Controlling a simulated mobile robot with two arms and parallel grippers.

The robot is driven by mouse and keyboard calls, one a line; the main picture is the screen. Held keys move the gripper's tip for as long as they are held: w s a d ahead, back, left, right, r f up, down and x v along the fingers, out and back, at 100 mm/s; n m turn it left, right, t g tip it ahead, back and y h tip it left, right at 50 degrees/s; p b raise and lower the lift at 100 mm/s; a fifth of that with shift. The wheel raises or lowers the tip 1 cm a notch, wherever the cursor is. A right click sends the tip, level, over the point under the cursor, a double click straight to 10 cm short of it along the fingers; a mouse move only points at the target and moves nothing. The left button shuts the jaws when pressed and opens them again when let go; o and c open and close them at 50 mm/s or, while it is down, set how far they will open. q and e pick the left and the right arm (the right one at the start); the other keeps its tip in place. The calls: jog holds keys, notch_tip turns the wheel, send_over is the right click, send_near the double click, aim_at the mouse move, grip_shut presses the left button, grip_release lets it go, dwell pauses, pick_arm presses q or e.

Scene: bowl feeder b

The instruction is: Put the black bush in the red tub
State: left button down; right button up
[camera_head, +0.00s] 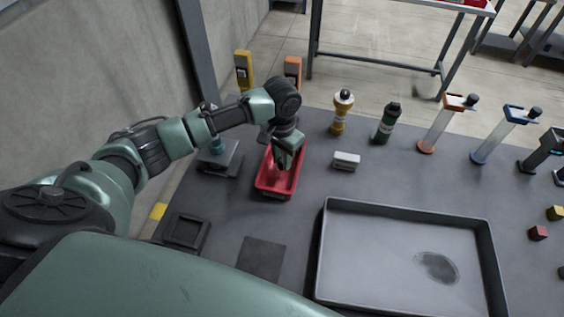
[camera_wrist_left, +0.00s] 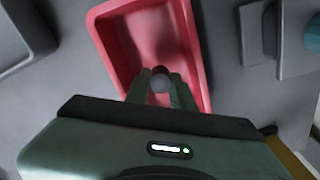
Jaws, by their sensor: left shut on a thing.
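The red tub (camera_head: 265,185) stands on the grey table, left of the large tray. It fills the upper middle of the left wrist view (camera_wrist_left: 105,35). My left gripper (camera_head: 281,163) points down over the tub. In the left wrist view its two fingers (camera_wrist_left: 160,88) are shut on a small dark grey round piece, the black bush (camera_wrist_left: 160,82), which shows between the fingertips over the tub's inside. Whether the bush touches the tub floor I cannot tell. In the head view the fingers hide the bush. My right gripper is not in view.
A large grey tray (camera_head: 488,262) with a dark patch lies at front right. A white block (camera_head: 346,160), a yellow bottle (camera_head: 341,112) and a green bottle (camera_head: 386,122) stand right of the tub. A dark device (camera_head: 220,160) stands close on its left.

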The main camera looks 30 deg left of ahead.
pick_arm(q)
jog(key=shift+f, duration=1.15)
jog(key=c, duration=1.2)
grip_release()
jog(key=shift+f, duration=0.15)
notch_tip(320, 180, up, 12)
jog(key=shift+r+b, duration=0.2)
jog(key=shift+b, duration=0.25)
